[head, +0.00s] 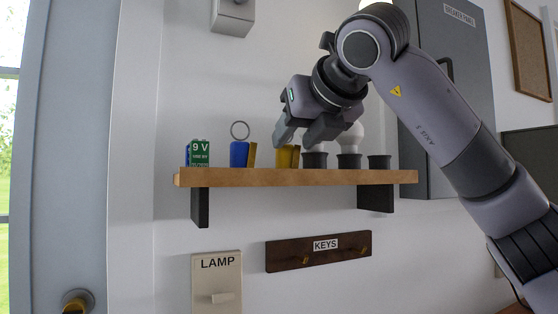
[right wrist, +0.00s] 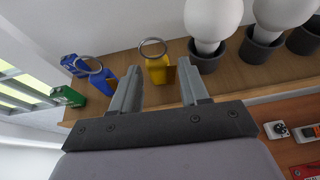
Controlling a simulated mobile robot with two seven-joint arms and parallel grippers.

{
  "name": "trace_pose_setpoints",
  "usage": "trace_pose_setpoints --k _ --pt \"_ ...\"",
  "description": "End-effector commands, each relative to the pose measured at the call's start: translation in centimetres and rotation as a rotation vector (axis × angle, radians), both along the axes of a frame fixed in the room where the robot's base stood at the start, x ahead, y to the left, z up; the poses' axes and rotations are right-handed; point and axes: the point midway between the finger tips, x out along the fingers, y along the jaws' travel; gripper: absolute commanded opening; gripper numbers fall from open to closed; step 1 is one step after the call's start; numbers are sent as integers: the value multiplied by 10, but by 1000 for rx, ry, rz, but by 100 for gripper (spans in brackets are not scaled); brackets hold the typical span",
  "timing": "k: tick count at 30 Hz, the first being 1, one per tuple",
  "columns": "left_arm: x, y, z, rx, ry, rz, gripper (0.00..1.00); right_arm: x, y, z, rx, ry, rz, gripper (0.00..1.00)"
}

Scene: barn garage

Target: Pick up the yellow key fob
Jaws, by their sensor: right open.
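The yellow key fob (head: 284,159) stands on the wooden shelf (head: 300,178), partly hidden by my right gripper (head: 298,142) in the head view. In the right wrist view the yellow fob (right wrist: 156,72) has a metal ring on top and lies between and just beyond the two open fingers of my right gripper (right wrist: 160,80). The jaws are empty, and the fob appears apart from both fingers. My left gripper is not in view.
A blue key fob (head: 239,154) with a ring and a green 9 V battery (head: 198,153) stand left of the yellow fob. Black cups (head: 348,161) with light bulbs are close on its right. A key rack (head: 318,251) and lamp switch (head: 217,280) are below.

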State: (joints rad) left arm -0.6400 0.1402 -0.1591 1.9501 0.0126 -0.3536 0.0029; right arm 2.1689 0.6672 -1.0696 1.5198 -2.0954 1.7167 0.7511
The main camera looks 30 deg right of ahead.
Motion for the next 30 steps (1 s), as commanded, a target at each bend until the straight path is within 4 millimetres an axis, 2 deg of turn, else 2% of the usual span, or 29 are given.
trace_pose_setpoints --k 13,23,24,26,27,30 --pt "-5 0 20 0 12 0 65 56 -2 -16 0 3 0 45" --pt "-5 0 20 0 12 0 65 63 -3 -21 0 1 1 45" --pt "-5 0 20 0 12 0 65 63 -3 -21 0 1 1 32" --pt "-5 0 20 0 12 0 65 63 -3 -21 0 1 1 12" --pt "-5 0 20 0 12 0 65 63 -3 -21 0 1 1 7" --pt "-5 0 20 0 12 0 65 63 -3 -21 0 0 1 6"
